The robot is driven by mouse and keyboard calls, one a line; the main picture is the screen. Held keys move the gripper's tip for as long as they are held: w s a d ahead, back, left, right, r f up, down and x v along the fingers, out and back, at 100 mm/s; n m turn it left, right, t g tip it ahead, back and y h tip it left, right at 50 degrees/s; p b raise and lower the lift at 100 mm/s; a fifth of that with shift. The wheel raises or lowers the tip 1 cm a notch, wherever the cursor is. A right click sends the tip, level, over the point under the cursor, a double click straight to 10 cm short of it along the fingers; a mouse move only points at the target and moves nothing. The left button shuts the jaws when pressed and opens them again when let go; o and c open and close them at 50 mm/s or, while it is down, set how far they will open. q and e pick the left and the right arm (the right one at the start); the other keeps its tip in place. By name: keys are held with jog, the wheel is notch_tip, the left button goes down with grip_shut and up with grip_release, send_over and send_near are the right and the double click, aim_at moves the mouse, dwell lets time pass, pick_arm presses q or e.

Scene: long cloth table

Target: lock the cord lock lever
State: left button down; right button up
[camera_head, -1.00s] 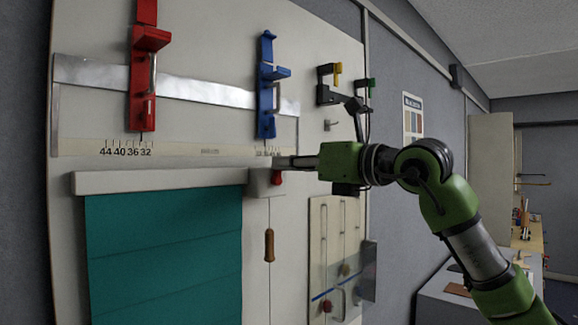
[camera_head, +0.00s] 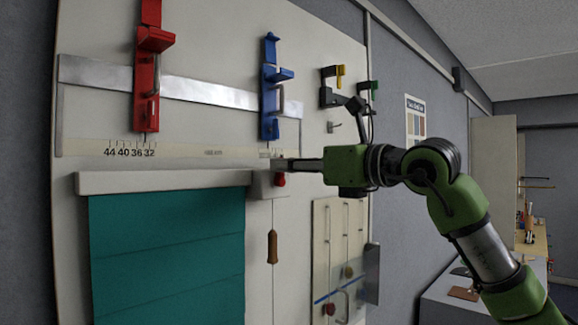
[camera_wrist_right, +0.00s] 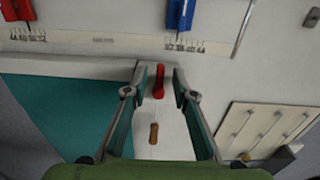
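The red cord lock lever (camera_head: 280,180) sits on a small white housing (camera_head: 261,187) at the right end of the blind's head rail. In the right wrist view the lever (camera_wrist_right: 159,80) stands upright between my right gripper's two fingers. My right gripper (camera_head: 284,164) is at the housing, just above the lever in the head view. Its fingers (camera_wrist_right: 159,76) are apart, with visible gaps on both sides of the lever. A cord with a brown wooden handle (camera_head: 272,247) hangs below the housing. My left gripper is not in view.
The teal blind (camera_head: 166,255) hangs left of the cord. Red (camera_head: 146,80) and blue (camera_head: 269,90) sliding clamps are above on a metal strip (camera_head: 205,91). A slotted panel (camera_head: 325,240) with a clear plate (camera_head: 371,272) is at lower right. Small hooks are at upper right.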

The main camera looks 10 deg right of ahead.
jog(key=v, duration=1.1)
jog(key=shift+s, duration=0.15)
jog(key=shift+d, duration=0.1)
